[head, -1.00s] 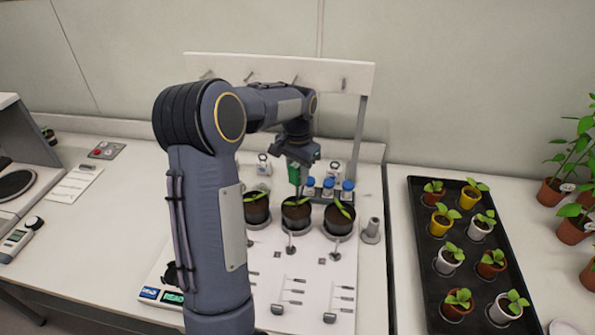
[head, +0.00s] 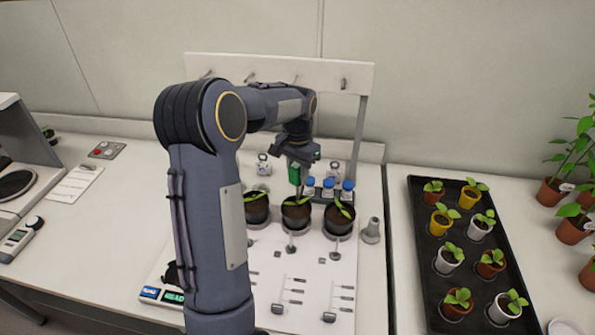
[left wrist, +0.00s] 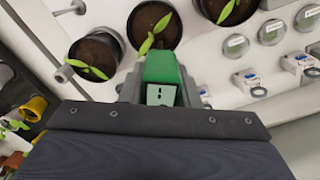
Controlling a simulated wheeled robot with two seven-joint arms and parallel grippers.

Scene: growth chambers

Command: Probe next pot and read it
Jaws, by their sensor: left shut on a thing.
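My left gripper (head: 296,163) is shut on a green probe (head: 294,175), held upright over the middle black pot (head: 297,218). The probe's green body also shows in the left wrist view (left wrist: 163,72). Its lower end is at the soil and leaves; I cannot tell how deep it sits. The left pot (head: 257,211) and the right pot (head: 339,222) stand beside it, each with dark soil and a green seedling. A small display (head: 174,297) at the board's front left is lit with text like "READ", partly covered by my left arm. My right gripper is out of view.
Blue-capped bottles (head: 328,186) stand close behind the pots. A grey cone-shaped holder (head: 371,231) stands right of them. A black tray (head: 437,285) of potted seedlings is at right. My arm hides the board's left part.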

